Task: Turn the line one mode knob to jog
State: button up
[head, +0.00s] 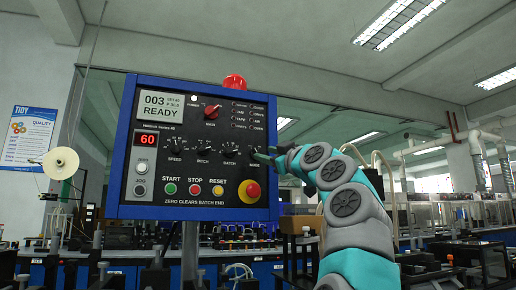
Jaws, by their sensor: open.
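A blue-framed control panel (187,120) with a black face fills the left middle of the head view. A row of small black knobs crosses it; the rightmost one, labelled MODE, is the mode knob (252,155). Its pointer setting is too small and too covered to read. My gripper (264,153) is open at the panel's right side, with its fingertips at the mode knob. I cannot tell whether they surround it or touch it. The display (161,106) reads 003 READY.
A red knob (212,112) sits above the black ones. A red beacon (234,82) tops the panel. A tape reel (61,163) stands at the left.

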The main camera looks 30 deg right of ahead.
jog(key=shift+p+x, duration=1.1)
jog(key=shift+x, duration=1.05)
jog(key=shift+f, duration=0.1)
grip_shut()
